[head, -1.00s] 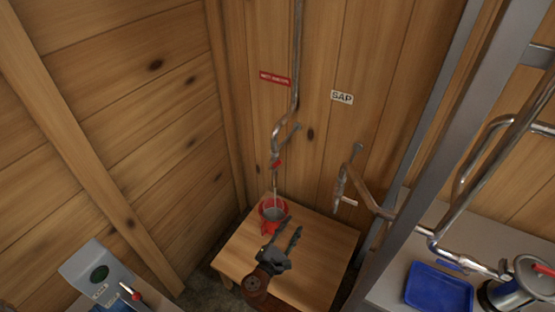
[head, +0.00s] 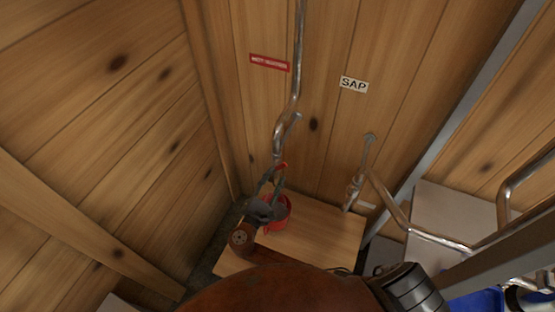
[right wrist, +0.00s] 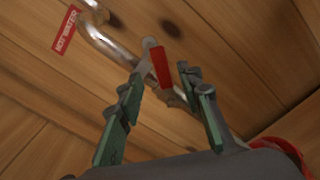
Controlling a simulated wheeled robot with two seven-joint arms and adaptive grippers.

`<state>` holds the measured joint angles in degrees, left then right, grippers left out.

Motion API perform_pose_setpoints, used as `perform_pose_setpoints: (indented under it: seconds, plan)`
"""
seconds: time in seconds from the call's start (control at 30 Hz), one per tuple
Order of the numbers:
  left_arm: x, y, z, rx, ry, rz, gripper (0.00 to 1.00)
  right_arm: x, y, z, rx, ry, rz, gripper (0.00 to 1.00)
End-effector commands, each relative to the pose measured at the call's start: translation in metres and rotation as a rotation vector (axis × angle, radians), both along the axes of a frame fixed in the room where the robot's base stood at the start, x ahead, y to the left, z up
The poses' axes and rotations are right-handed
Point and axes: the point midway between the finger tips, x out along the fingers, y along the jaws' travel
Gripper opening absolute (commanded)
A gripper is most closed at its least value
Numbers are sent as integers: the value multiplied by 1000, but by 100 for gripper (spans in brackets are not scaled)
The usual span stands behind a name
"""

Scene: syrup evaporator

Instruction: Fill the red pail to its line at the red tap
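The red pail (head: 287,213) stands on the low wooden table under the hot water pipe, partly hidden behind my right gripper. Its fill line and water level cannot be made out. The tap's red lever (head: 283,166) is on the pipe above the pail. It also shows in the right wrist view (right wrist: 161,67). My right gripper (head: 274,178) is just below and at the lever. In the right wrist view its fingers (right wrist: 160,80) are spread, with the lever between or just beyond their tips; contact cannot be told. My left gripper is out of view.
A red hot water sign (head: 270,63) and a SAP sign (head: 354,85) are on the wall. A second pipe tap (head: 356,190) hangs right of the pail. The wooden table (head: 325,240) is bare right of the pail. A metal post stands farther right.

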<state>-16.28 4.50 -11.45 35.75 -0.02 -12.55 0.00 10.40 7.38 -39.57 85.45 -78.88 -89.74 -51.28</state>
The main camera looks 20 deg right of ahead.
Motion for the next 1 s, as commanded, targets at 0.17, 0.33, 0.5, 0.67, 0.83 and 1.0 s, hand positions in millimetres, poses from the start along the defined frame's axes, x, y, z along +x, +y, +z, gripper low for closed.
perform_pose_setpoints:
  seconds: [0.17, 0.33, 0.5, 0.67, 0.83, 1.0]
  plan:
    - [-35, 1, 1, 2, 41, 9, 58, 20, -24, 1, -2, -1, -4, 33]
    - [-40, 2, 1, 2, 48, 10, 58, 35, -40, 0, -1, 0, -2, 33]
    - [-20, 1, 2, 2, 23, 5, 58, 43, -47, 0, 1, 1, 0, 33]
    - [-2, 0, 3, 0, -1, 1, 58, 44, -47, 0, 2, 0, 3, 33]
    - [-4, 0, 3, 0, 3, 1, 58, 44, -47, 0, 2, 0, 3, 29]
    - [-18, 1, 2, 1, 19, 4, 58, 44, -47, 0, 2, 0, 1, 18]
